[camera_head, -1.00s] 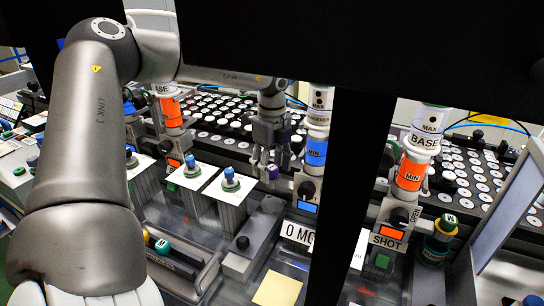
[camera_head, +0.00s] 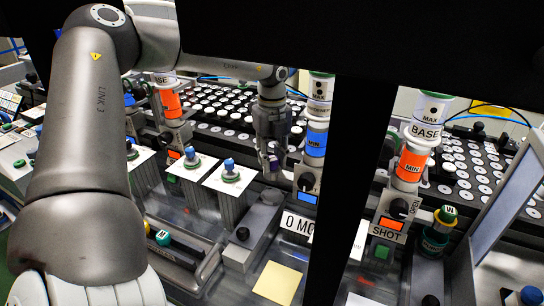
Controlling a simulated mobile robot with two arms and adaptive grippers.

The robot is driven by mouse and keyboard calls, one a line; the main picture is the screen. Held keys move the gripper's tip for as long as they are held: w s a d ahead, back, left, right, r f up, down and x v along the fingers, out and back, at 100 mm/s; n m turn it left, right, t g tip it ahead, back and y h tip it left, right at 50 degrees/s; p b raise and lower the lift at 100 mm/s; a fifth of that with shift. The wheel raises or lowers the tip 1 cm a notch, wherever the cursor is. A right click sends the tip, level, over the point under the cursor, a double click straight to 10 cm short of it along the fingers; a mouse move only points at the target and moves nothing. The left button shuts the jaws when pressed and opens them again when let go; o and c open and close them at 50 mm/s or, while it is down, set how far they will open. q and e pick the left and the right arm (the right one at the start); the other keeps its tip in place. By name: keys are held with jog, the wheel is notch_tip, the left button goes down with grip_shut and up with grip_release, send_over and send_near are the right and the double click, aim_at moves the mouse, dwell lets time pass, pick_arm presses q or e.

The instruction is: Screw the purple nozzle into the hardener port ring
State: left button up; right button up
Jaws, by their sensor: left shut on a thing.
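My left gripper (camera_head: 272,158) hangs down from the arm at upper centre in the head view. It is shut on a small purple piece, which I take to be the purple nozzle (camera_head: 274,164); the fingers hide most of it. It is just left of the white column with the blue MIN label (camera_head: 316,141), apparently the hardener column. Below that label is a dark valve block with a round knob (camera_head: 306,181). I cannot make out the hardener port ring clearly. My right gripper is out of view.
Two white-topped posts with blue-capped parts (camera_head: 230,168) stand left of the gripper. The BASE column with an orange MIN label (camera_head: 411,164) stands right. A rack of white discs (camera_head: 222,108) lies behind. A yellow pad (camera_head: 278,283) lies in front. Black bars block part of the view.

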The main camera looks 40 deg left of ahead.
pick_arm(q)
jog(key=m, duration=0.3)
jog(key=shift+m, duration=0.4)
jog(key=m, duration=0.4)
jog(key=shift+m, duration=0.3)
jog(key=o, duration=0.8)
jog(key=shift+c, duration=0.2)
jog(key=n, duration=1.2)
